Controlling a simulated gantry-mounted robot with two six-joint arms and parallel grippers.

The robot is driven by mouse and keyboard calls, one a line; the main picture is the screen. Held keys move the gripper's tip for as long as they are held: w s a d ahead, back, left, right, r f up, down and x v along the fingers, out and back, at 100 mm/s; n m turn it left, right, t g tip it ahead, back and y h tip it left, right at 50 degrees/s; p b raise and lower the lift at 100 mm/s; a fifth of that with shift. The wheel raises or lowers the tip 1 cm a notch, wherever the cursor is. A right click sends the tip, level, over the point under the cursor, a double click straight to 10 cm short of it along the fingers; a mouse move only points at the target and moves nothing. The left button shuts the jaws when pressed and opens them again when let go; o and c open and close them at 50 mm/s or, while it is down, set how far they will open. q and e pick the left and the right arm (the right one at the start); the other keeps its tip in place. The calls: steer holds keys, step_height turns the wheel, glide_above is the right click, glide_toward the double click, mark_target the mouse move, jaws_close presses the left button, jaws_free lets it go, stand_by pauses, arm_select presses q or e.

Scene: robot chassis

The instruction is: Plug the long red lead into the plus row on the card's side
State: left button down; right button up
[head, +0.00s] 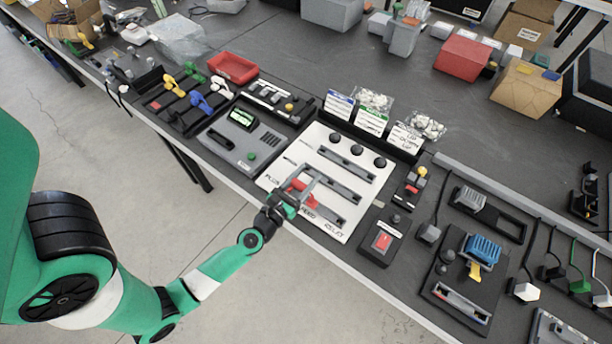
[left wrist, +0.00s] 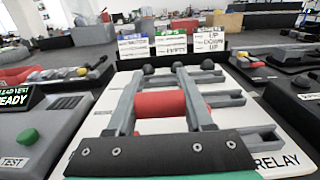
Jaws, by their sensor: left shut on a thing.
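My left gripper (head: 303,178) is over the front part of a white board (head: 345,232) with grey slotted rails. Its fingers are shut on a red piece (head: 297,186), likely the lead's red body. In the left wrist view, the red piece (left wrist: 160,108) lies crosswise between the fingers of my left gripper (left wrist: 158,74). The board's front edge has printed words, among them PLUS at the left and RELAY at the right. The lead's ends and its contact with the rails cannot be made out. My right gripper is not in view.
A grey tester (head: 228,148) with a green screen stands left of the board. Label cards (head: 372,121) with bags stand behind it. A box with a red switch (head: 382,241) is close on the right. A red tray (head: 233,68) lies farther back.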

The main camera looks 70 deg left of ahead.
arm_select(q)
steer(key=shift+f, duration=0.35)
steer(key=shift+c, duration=1)
jaws_free()
steer(key=b+v, duration=0.1)
steer(key=v, duration=1)
steer(key=shift+s+d, duration=0.2)
steer(key=shift+s, duration=0.05)
